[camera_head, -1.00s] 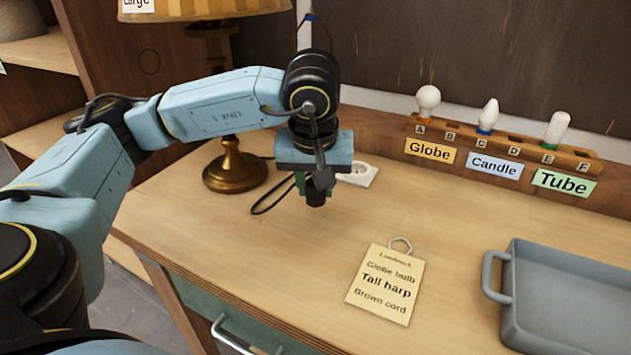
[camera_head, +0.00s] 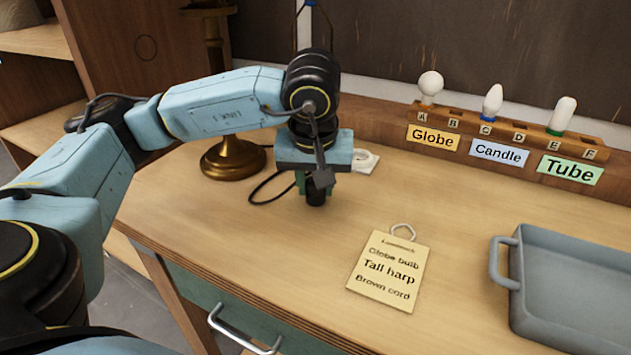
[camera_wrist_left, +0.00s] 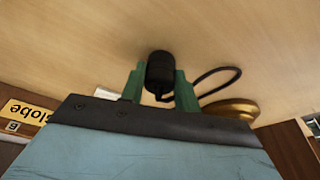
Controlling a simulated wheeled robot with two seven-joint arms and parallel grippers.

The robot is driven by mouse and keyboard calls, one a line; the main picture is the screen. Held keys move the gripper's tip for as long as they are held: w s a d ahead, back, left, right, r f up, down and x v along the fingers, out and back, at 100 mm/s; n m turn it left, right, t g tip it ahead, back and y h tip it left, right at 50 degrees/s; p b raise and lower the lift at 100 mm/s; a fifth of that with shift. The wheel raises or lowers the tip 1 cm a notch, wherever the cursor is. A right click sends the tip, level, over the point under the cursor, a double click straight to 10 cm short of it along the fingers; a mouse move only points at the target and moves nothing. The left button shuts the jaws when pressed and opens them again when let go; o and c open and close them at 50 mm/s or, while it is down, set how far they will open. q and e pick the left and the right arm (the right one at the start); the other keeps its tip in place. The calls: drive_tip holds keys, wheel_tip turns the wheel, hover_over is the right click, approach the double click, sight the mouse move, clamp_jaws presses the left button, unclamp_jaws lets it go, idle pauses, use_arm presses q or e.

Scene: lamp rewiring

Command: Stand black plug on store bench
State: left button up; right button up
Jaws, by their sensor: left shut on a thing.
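My left gripper (camera_head: 314,190) points down over the wooden bench top (camera_head: 220,225). It is shut on the black plug (camera_head: 316,197), whose lower end shows below the fingers. In the left wrist view the black plug (camera_wrist_left: 160,70) sits between the two green fingers, with its black cord (camera_wrist_left: 222,72) looping off to the side. The cord (camera_head: 262,198) also shows left of the gripper in the head view. The plug looks upright and at or just above the bench; I cannot tell whether it touches. My right gripper is not in view.
A brass lamp base (camera_head: 232,160) stands behind left. A white socket (camera_head: 365,160) lies just behind the gripper. A tag (camera_head: 390,270) lies in front, a grey tray (camera_head: 575,290) at right. A bulb rack (camera_head: 508,133) stands at the back. The bench between is clear.

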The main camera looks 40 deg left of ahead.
use_arm(q)
drive_tip(key=shift+f+b, duration=0.3)
drive_tip(key=shift+f, duration=0.1)
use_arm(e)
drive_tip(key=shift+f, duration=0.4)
use_arm(q)
drive_tip(key=o, duration=1.1)
drive_tip(key=shift+c, duration=0.2)
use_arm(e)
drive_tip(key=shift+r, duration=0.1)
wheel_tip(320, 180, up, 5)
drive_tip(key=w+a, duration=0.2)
use_arm(q)
drive_tip(key=p+v, duration=0.4)
drive_tip(key=v, duration=0.9)
drive_tip(key=shift+r+p, duration=0.2)
drive_tip(key=shift+p, duration=0.15)
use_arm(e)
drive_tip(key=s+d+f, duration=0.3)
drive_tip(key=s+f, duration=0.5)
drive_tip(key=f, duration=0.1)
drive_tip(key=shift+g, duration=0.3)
use_arm(q)
drive_tip(key=shift+s, duration=0.1)
